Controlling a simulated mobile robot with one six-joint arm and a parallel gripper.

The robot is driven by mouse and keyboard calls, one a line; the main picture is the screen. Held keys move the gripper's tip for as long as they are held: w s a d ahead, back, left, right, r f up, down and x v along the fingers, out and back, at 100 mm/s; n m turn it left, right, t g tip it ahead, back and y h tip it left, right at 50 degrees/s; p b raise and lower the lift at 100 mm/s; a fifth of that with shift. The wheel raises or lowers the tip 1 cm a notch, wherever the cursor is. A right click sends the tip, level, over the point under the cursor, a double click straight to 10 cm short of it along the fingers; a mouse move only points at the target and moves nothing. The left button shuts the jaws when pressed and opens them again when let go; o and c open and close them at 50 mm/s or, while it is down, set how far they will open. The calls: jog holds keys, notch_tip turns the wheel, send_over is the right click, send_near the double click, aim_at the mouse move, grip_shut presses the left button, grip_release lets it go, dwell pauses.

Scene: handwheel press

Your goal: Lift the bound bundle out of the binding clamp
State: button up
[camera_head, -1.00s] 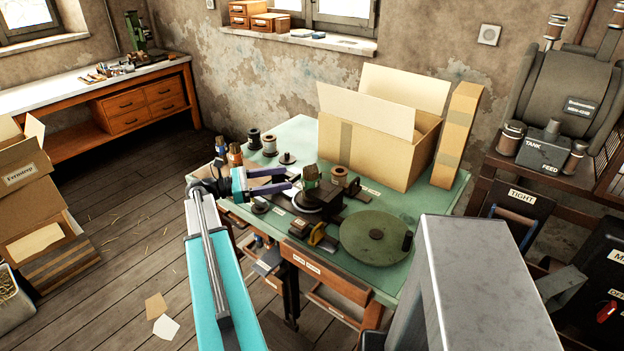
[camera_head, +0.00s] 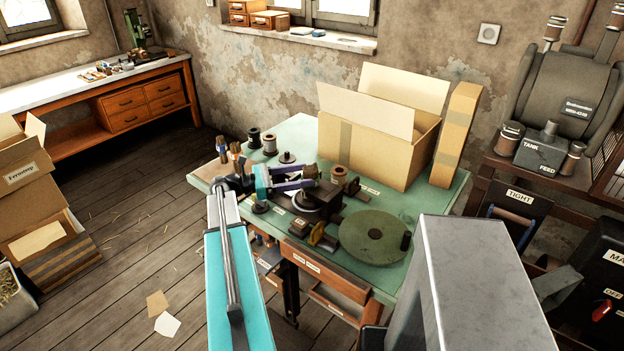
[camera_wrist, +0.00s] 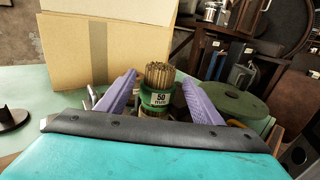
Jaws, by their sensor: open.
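The bound bundle (camera_wrist: 160,76) is a tight upright cluster of thin tan sticks. A green band marked "50 mm" is around it in the wrist view. It stands in the dark binding clamp (camera_head: 317,204) on the green table; its lower end is hidden. My gripper (camera_wrist: 159,77) is open, with its two purple fingers on either side of the bundle. A gap shows between each finger and the bundle. In the head view my gripper (camera_head: 309,178) reaches in from the left, low over the clamp, and its fingers partly cover the bundle.
A green round handwheel (camera_head: 376,237) lies right of the clamp. An open cardboard box (camera_head: 368,150) and a tall carton (camera_head: 455,138) stand behind. Spools (camera_head: 270,144) and small bundles (camera_head: 221,150) stand at the table's far left. The grey block in front is close.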

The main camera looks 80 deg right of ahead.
aim_at(323, 181)
jog(key=shift+x, duration=1.25)
jog(key=shift+p+x, duration=1.4)
jog(key=shift+x, duration=1.2)
jog(key=shift+c, duration=0.4)
jog(key=c, duration=1)
jog(key=shift+w+r, duration=0.1)
jog(key=shift+w, duration=0.05)
